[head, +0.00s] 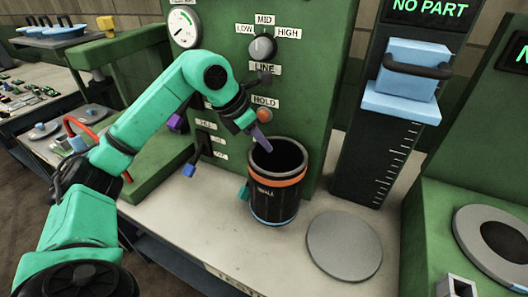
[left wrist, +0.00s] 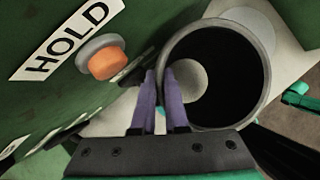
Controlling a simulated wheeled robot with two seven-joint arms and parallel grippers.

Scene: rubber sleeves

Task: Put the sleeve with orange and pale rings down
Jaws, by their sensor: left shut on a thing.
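The sleeve (head: 272,204) is a dark, open-topped cylinder with an orange ring near its top and a pale ring near its base. It is upright over the bench in front of the green machine; I cannot tell whether its base touches. My left gripper (head: 265,147) reaches down to its rim, and its purple fingers are shut on the wall. In the left wrist view the fingers (left wrist: 164,85) straddle the left side of the sleeve's rim (left wrist: 264,62), and a pale round patch shows through the bore.
The pale bench (head: 225,245) has a grey round plate (head: 344,246) right of the sleeve. The green machine (head: 312,70) stands behind, with an orange button (head: 265,115) close to my gripper. A small teal part (head: 243,193) is beside the sleeve. A blue block (head: 412,68) sits at right.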

